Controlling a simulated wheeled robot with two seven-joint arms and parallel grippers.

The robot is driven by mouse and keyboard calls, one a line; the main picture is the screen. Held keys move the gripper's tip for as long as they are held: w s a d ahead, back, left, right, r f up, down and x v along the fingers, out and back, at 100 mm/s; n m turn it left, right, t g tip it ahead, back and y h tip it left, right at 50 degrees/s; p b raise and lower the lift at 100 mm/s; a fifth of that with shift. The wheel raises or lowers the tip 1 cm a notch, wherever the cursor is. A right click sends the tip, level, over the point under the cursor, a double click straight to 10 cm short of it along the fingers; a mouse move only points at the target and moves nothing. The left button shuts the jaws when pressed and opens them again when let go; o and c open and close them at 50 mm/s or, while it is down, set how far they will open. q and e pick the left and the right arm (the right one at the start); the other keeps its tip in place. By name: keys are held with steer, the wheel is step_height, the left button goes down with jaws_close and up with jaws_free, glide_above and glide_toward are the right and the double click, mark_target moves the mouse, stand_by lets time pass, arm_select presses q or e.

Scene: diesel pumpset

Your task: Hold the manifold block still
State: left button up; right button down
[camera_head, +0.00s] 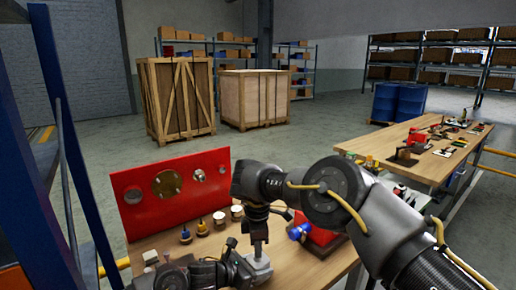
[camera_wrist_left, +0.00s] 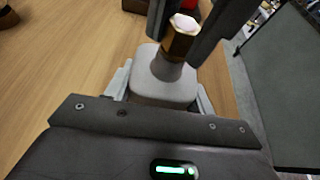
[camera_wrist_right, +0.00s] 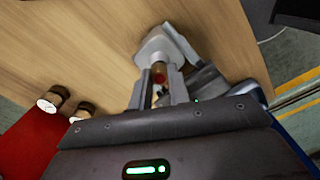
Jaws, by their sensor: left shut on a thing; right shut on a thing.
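The manifold block (camera_head: 260,268) is a light grey block near the front edge of the wooden bench. It also shows in the left wrist view (camera_wrist_left: 165,88) and the right wrist view (camera_wrist_right: 160,44). My left gripper (camera_head: 240,262) is shut on the block, with one finger on each side of it. A brass hex fitting (camera_wrist_left: 180,42) stands on a neck on top of the block. My right gripper (camera_head: 257,232) comes from above and is shut on this fitting, which shows between its fingers in the right wrist view (camera_wrist_right: 159,76). The fitting's lower end is partly hidden.
A red panel (camera_head: 150,215) with round fittings stands at the back of the bench (camera_head: 310,268). Small plugs and white-topped cylinders (camera_head: 219,217) stand before it. A red part with a blue end (camera_head: 300,231) lies right of the grippers. A second bench (camera_head: 390,150) stands beyond.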

arm_select(q)
steer(key=shift+r, duration=0.1)
arm_select(e)
steer(key=shift+n, duration=0.4)
steer(key=c, duration=2)
jaws_free()
jaws_close()
steer(key=shift+r, duration=0.85)
steer(key=shift+r, duration=2.35)
arm_select(q)
steer(key=o, duration=1.4)
steer(key=shift+o, duration=0.2)
steer(key=shift+s+a, duration=0.1)
